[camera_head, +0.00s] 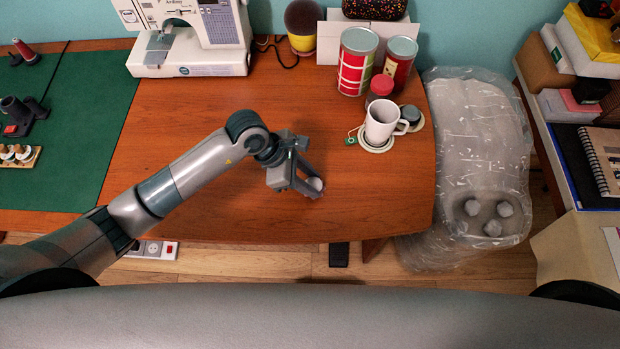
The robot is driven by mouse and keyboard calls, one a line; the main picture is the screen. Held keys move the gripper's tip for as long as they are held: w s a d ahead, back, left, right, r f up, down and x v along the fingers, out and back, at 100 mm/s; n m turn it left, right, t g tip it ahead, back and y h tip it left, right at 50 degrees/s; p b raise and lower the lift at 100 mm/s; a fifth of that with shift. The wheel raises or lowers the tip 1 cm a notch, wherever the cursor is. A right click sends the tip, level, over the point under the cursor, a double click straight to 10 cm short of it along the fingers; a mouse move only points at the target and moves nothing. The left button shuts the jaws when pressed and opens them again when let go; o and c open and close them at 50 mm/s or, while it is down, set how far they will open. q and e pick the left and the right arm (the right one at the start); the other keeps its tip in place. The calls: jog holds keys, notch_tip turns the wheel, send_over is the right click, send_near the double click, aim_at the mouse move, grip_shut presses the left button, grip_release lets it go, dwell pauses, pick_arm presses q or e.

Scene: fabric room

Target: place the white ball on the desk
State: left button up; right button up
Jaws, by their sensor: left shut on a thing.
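The white ball (315,184) is between the fingers of my left gripper (311,187). The gripper is shut on it, and the fingers partly hide it. The ball and fingertips are low over the front middle of the brown wooden desk (240,205). I cannot tell whether the ball touches the desk top. My right gripper is not in view.
A white mug (381,124) stands on a saucer to the right, with red tins (356,62) behind it. A sewing machine (195,40) stands at the back left beside a green mat (70,120). The desk's front right is clear.

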pick_arm(q)
jog(key=o, duration=1)
jog(key=shift+r, duration=0.1)
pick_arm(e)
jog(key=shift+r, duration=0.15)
pick_arm(q)
jog(key=shift+a+r, duration=0.35)
jog(key=shift+r, duration=0.1)
jog(key=b+v, duration=0.2)
jog(key=v, duration=0.8)
jog(key=shift+a+r, duration=0.15)
jog(key=shift+r, duration=0.2)
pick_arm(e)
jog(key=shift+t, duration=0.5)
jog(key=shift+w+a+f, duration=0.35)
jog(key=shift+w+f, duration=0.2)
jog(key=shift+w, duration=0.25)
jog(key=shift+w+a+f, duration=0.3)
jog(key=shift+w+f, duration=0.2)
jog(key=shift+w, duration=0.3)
